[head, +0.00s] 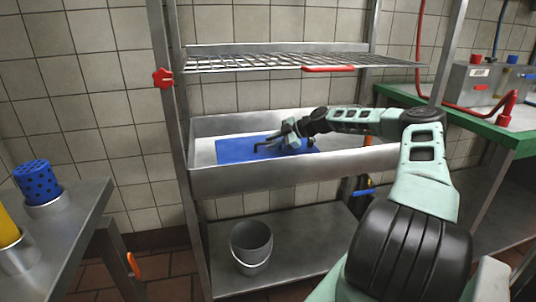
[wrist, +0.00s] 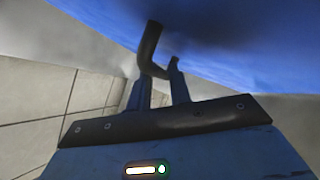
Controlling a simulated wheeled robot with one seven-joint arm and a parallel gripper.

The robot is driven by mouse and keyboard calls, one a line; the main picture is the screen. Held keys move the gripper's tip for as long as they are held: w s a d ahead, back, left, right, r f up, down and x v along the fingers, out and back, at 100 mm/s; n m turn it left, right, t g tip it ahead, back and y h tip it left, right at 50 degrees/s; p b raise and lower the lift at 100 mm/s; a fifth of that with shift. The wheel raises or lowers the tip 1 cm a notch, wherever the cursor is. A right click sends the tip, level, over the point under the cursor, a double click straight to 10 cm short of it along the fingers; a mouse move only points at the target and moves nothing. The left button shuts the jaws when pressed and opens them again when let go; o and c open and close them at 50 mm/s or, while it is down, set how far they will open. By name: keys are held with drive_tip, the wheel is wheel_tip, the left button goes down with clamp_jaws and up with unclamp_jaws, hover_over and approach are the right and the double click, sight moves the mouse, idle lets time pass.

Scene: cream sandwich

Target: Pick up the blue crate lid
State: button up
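The blue crate lid (head: 236,150) lies flat in the long metal trough of the rack, toward its left half. My gripper (head: 268,146) is over the lid's right part, reaching in from the right, and covers some of it. In the wrist view a blue surface (wrist: 245,60), likely the lid, fills the upper right very near the camera. The dark fingers of my gripper (wrist: 160,55) show against its edge, one with a bent shape. I cannot tell whether they touch the lid or hold any of it.
The trough (head: 240,180) has a raised front wall. A wire shelf (head: 270,62) with a red handle hangs above it, and a grey bucket (head: 251,245) stands on the shelf below. Rack posts flank the trough. A metal table (head: 65,215) is at the left, a green-edged counter (head: 470,120) at the right.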

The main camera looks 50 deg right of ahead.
sight(252, 148)
drive_tip(key=shift+x, duration=1.2)
clamp_jaws()
drive_tip(key=shift+r, duration=0.15)
